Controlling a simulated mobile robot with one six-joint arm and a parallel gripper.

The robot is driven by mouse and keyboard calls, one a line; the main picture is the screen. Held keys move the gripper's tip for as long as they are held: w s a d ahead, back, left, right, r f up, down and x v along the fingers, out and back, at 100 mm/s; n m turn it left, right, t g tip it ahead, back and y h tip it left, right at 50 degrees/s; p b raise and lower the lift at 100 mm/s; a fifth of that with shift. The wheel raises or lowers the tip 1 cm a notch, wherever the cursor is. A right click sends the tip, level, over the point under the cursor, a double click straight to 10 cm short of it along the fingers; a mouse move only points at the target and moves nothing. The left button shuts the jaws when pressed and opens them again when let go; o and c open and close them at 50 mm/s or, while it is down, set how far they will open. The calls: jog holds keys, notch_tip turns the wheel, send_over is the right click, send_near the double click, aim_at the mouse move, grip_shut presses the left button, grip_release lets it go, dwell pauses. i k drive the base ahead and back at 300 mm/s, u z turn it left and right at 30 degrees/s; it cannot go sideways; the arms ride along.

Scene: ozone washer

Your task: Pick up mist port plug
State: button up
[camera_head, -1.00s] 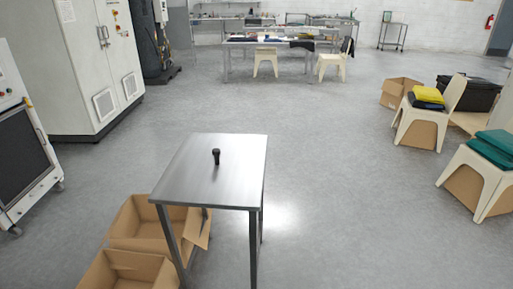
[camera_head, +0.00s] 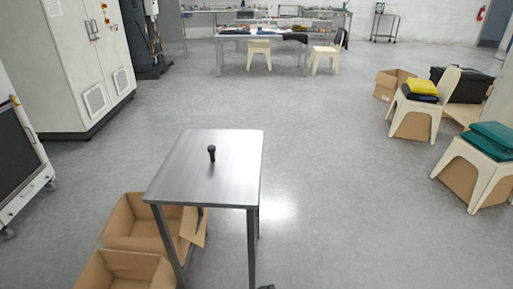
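A small black plug (camera_head: 211,153), which looks like the mist port plug, stands upright on a small metal table (camera_head: 186,177). It has a wider head and a narrower lower part. Nothing touches it, and the tabletop around it is bare. My gripper is not recognisable in the head view. A small dark shape (camera_head: 266,287) shows at the bottom edge, right of the table's front leg; I cannot tell what it is.
Open cardboard boxes (camera_head: 122,221) sit on the floor left of the table. A large grey cabinet (camera_head: 70,60) stands at upper left. Chairs with folded cloths (camera_head: 488,137) stand at right. The floor (camera_head: 330,190) between table and chairs is clear.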

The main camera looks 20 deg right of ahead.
aim_at(211, 149)
jog(key=u, duration=0.1)
jog(key=k, duration=0.75)
jog(key=u, duration=0.5)
jog(key=k, duration=0.65)
jog(key=u, duration=0.25)
jog(key=i, duration=1.25)
jog(key=z, duration=0.85)
jog(key=i, duration=1.25)
jog(key=z, duration=0.1)
